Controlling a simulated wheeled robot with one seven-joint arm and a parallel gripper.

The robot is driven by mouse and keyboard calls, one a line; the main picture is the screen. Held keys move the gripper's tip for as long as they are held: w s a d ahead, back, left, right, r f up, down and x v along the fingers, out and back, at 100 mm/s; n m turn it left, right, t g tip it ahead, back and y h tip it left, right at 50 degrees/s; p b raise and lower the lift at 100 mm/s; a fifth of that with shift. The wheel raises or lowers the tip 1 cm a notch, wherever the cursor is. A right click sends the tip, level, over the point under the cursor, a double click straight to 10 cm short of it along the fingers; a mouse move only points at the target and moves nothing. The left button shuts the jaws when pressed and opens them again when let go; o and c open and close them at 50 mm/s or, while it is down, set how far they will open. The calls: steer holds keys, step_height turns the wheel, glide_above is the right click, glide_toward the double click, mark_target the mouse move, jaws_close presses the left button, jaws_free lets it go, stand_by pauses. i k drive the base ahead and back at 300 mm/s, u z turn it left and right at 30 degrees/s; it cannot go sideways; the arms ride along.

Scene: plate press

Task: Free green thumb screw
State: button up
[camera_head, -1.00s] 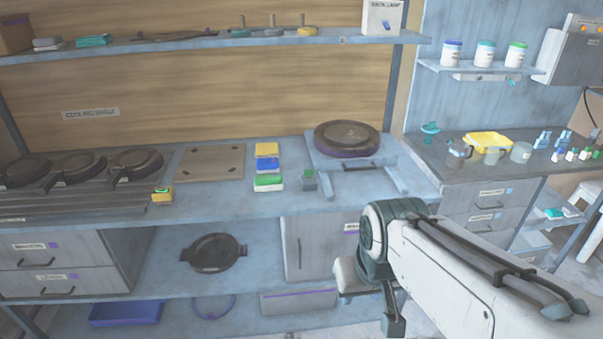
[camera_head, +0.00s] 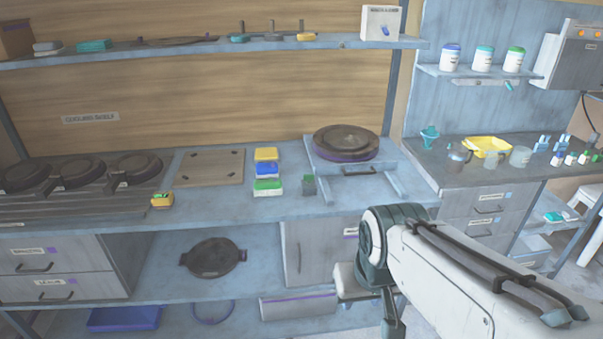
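I cannot make out a green thumb screw with certainty. A teal, wing-shaped piece (camera_head: 429,136) stands on the right-hand counter, and I cannot tell what it is. A round dark plate press (camera_head: 346,142) sits on a pale blue base at the right of the main bench. A small grey block with a green top (camera_head: 309,185) stands just left of that base. My white and dark green arm crosses the lower right, well in front of the bench. My gripper's fingers cannot be made out.
Several dark round plates (camera_head: 135,168) stand on the bench at left. Another round plate (camera_head: 212,257) lies on the lower shelf. A yellow tray (camera_head: 487,146) and bottles are on the right counter. The bench front has bare strips.

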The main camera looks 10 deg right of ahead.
mark_target(308, 178)
steer(key=u, duration=0.05)
steer(key=i, duration=0.95)
steer(key=z, duration=0.05)
